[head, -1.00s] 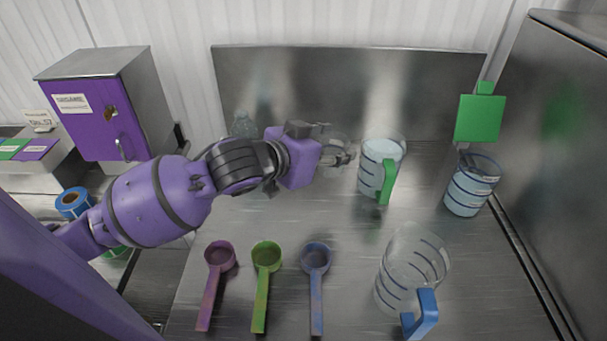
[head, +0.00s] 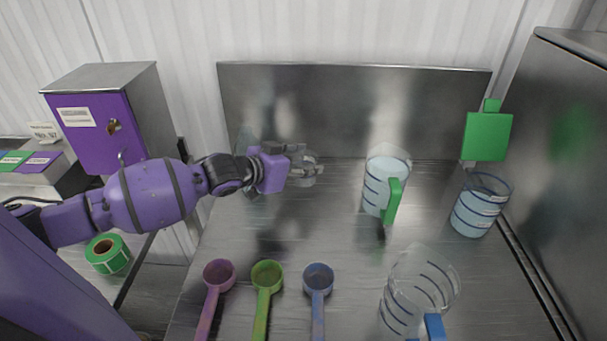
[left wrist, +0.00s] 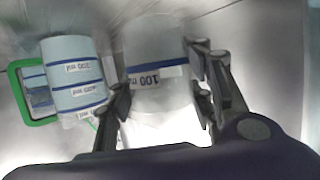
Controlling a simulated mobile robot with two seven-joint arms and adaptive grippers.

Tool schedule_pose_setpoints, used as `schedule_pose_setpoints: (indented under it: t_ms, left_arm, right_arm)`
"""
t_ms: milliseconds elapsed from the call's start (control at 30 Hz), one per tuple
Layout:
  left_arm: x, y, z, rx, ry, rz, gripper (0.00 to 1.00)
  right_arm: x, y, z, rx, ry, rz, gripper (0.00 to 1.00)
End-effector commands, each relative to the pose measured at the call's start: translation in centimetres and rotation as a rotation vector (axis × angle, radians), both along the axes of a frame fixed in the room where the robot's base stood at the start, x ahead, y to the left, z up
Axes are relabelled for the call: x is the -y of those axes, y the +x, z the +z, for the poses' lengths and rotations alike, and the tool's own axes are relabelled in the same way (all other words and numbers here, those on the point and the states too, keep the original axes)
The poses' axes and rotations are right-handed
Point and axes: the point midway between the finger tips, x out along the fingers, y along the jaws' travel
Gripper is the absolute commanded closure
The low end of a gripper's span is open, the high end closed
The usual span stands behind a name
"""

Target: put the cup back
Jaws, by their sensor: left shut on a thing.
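My left gripper (head: 312,168) is at the back middle of the steel worktop, left of the green-handled jug (head: 385,180) and apart from it. It is shut on a clear cup (left wrist: 158,92) with a blue line and a "100" mark, which sits between the fingers in the left wrist view. In the head view the fingers mostly hide this cup, so I cannot tell whether its base touches the worktop. The green-handled jug (left wrist: 75,75) shows beside the cup in the left wrist view, with pale contents. My right gripper is not in view.
A blue-lined beaker (head: 480,208) stands at the right near a green panel (head: 487,137). A clear blue-handled jug (head: 418,290) stands at the front right. Purple (head: 219,273), green (head: 267,276) and blue (head: 318,279) scoops lie in front. The middle is clear.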

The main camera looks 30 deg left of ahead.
Motion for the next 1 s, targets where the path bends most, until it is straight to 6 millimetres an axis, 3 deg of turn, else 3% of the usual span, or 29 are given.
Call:
schedule_pose_setpoints:
  t_ms: [233,667,700,800,1000]
  left_arm:
    - [-0.4,0.3,-3.5,-0.002,-0.001,0.001,0.81]
    - [-0.4,0.2,-4.1,-0.001,0.000,0.000,0.81]
    - [-0.4,0.3,-4.1,-0.001,0.000,0.000,0.47]
    - [-0.4,0.2,-4.1,-0.001,0.000,0.000,0.34]
    - [-0.4,0.2,-4.0,-0.001,0.000,0.000,0.33]
  right_arm:
    - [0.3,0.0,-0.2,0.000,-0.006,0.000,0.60]
    - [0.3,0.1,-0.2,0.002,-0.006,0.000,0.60]
    - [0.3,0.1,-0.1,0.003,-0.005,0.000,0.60]
    - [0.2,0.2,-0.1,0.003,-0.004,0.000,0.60]
    - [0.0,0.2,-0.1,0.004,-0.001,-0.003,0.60]
